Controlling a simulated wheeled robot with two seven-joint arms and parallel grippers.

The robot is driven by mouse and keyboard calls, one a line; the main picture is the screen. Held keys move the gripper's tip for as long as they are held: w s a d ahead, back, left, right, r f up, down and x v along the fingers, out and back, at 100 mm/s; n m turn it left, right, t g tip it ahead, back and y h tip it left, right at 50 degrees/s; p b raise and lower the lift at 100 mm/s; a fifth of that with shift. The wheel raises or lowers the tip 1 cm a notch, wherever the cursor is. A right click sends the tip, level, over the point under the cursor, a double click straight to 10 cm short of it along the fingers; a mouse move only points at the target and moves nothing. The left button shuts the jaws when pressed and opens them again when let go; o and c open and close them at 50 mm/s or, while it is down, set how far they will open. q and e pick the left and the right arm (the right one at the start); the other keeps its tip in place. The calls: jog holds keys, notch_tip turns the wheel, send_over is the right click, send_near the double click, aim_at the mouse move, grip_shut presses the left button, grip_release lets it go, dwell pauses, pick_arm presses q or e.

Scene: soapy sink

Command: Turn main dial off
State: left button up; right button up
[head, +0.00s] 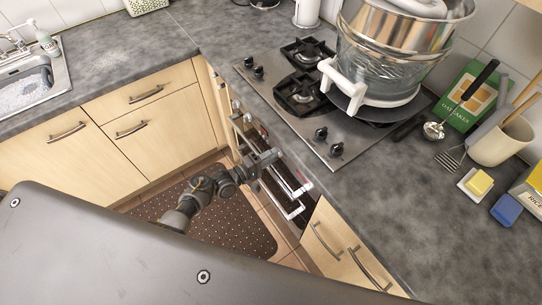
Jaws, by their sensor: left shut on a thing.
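The oven front (290,170) is under the hob, in the middle of the head view. Small pale and red controls (247,118) show at its upper left; I cannot tell which is the main dial. My left gripper (272,155) reaches up from the lower left and is at the oven front. It is shut on a small part there, which its fingers hide, so I cannot tell if this is the dial. Black knobs (321,134) stand on the hob (285,65) above. My right gripper is not in view.
A large glass and steel steamer (385,60) stands on the hob's right side. Utensils, a sponge, a butter dish and boxes crowd the right counter. Pale cabinets (130,130) and a sink (30,85) are at left. A dotted mat (230,225) lies on the floor.

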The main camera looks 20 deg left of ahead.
pick_arm(q)
jog(key=shift+s+d+f, duration=0.1)
jog(key=o, duration=0.9)
jog(key=shift+o, duration=0.2)
jog(key=v, duration=1.1)
jog(key=shift+b, duration=0.45)
